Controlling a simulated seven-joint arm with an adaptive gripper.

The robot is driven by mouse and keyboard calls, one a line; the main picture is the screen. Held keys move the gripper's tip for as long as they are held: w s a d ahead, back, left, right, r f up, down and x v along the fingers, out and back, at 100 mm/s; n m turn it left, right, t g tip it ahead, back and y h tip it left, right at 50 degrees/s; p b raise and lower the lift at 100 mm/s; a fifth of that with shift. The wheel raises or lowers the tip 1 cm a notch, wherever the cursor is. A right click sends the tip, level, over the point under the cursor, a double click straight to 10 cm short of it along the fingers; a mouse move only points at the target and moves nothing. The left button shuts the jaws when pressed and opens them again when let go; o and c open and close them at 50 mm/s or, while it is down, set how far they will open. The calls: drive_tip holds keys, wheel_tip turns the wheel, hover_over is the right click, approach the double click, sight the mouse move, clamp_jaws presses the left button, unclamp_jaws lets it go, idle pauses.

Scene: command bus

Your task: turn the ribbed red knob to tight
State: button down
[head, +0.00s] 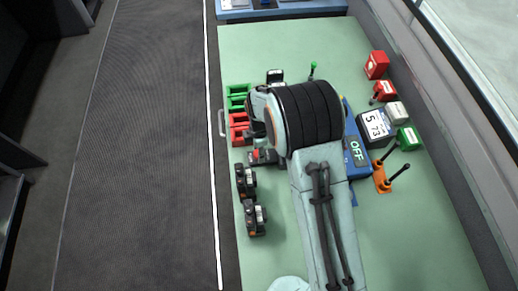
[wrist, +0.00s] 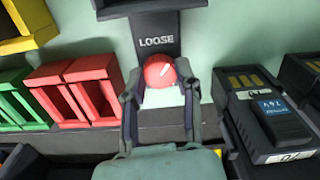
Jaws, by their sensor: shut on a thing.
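The red knob (wrist: 158,73) shows in the middle of the wrist view. A white line on its face slants up to the right. It sits on a dark mount whose upper plate (wrist: 156,41) reads "LOOSE" just above the knob; I see no "tight" label. My gripper (wrist: 160,80) is shut on the knob, one dark finger on its left side and one on its right. Ribs on the knob's side cannot be made out. In the head view my arm covers much of this area, and I cannot make out the knob for certain.
Red bins (wrist: 78,92) and green bins (wrist: 22,97) stand left of the knob. A black radio-like device (wrist: 265,115) is close on the right. In the head view, a blue "OFF" panel (head: 357,150), a number display (head: 375,125) and orange-based levers (head: 383,179) lie right of my arm.

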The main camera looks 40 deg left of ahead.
drive_tip(key=m, duration=1.3)
drive_tip(key=shift+m, duration=0.4)
drive_tip(key=m, duration=1.4)
drive_tip(key=c, duration=0.8)
unclamp_jaws()
